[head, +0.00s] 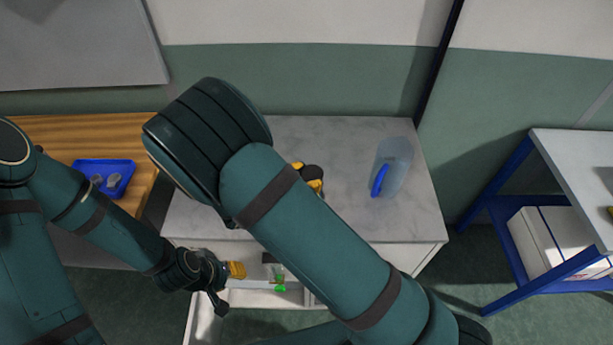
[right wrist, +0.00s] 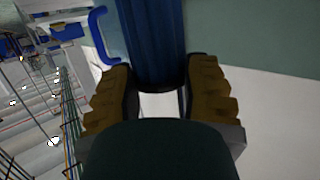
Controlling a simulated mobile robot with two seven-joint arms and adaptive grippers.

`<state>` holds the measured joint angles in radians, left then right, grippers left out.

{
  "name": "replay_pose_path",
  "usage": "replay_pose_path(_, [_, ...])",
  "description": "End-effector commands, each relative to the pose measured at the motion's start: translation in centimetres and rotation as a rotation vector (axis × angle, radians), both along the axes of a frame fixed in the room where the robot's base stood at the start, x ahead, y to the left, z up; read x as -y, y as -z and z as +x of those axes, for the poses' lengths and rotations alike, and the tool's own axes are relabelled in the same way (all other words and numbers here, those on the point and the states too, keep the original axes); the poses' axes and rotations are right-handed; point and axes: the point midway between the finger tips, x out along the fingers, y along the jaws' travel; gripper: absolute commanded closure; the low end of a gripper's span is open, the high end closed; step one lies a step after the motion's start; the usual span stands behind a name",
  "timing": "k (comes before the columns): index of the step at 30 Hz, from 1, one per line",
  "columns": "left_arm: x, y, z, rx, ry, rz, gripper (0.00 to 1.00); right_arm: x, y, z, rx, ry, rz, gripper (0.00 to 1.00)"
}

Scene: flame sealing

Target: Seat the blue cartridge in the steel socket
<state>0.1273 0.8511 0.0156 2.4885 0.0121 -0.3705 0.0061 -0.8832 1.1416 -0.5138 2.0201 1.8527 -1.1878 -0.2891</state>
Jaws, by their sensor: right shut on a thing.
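My right gripper (head: 308,178) is over the marble counter, mostly hidden behind my own right arm in the head view. In the right wrist view its two yellow-brown fingers (right wrist: 160,95) stand apart on either side of a dark blue cylindrical body, which I take for the blue cartridge (right wrist: 150,40). The gripper is shut on it; the contact itself is hard to see. The cartridge cannot be made out in the head view. I cannot make out the steel socket. My left gripper (head: 237,270) is low at the open drawer; its finger opening is unclear.
A translucent blue jug (head: 396,165) with a blue handle stands at the counter's (head: 345,130) right. The drawer (head: 240,298) below holds small green and dark items. A blue tray (head: 93,165) with grey pieces lies on the wooden table. A blue-framed trolley (head: 510,200) stands right.

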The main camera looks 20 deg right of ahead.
Motion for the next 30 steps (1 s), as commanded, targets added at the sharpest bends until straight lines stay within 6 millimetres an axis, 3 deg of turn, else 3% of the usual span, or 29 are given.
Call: replay_pose_path(30, [0.0,0.7,0.0,0.0,0.0,0.0,0.59,0.0,1.3,0.0,0.0,0.0,-0.001,0.89])
